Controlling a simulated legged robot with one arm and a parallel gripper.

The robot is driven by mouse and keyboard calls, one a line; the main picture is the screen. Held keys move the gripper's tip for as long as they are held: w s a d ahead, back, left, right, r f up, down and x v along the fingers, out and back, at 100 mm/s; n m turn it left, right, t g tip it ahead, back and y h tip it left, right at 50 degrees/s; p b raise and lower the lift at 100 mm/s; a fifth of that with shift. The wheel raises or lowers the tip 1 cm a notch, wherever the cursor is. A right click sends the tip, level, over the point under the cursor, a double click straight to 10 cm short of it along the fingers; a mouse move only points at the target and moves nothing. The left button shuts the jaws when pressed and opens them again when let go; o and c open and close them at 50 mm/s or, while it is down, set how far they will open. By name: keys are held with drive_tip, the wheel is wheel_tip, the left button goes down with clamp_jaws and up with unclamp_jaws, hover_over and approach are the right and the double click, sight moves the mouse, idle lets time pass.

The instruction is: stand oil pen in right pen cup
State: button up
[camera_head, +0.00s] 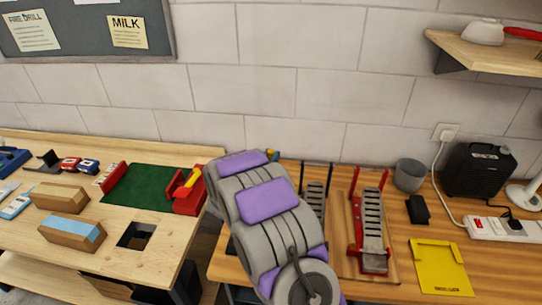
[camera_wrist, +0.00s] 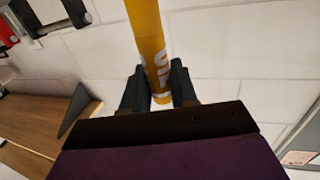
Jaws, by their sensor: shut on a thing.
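In the wrist view my gripper (camera_wrist: 158,88) is shut on a yellow-orange pen (camera_wrist: 148,35) with white lettering. The pen runs from between the two dark fingers to the top edge of the picture, and its upper end is cut off. In the head view my arm hides the gripper. A small yellow and blue bit shows past the arm's far end, but I cannot tell what it is. A grey cup (camera_head: 409,175) stands upright at the back of the right bench, right of the red-framed device. Its inside is too small to read.
The red-framed device (camera_head: 370,222) lies left of the cup. A black block (camera_head: 417,209), yellow tray (camera_head: 440,266), black box (camera_head: 479,170) and white power strip (camera_head: 497,229) lie around it. A wooden shelf (camera_head: 490,52) juts from the wall above right.

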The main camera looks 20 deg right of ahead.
drive_tip(key=shift+a+f+b, duration=0.15)
drive_tip(key=shift+f+b, duration=1.2)
drive_tip(key=shift+f, duration=1.55)
wheel_tip(320, 180, down, 4)
drive_tip(key=shift+a+r+b, duration=0.15)
drive_tip(key=shift+b, duration=0.45)
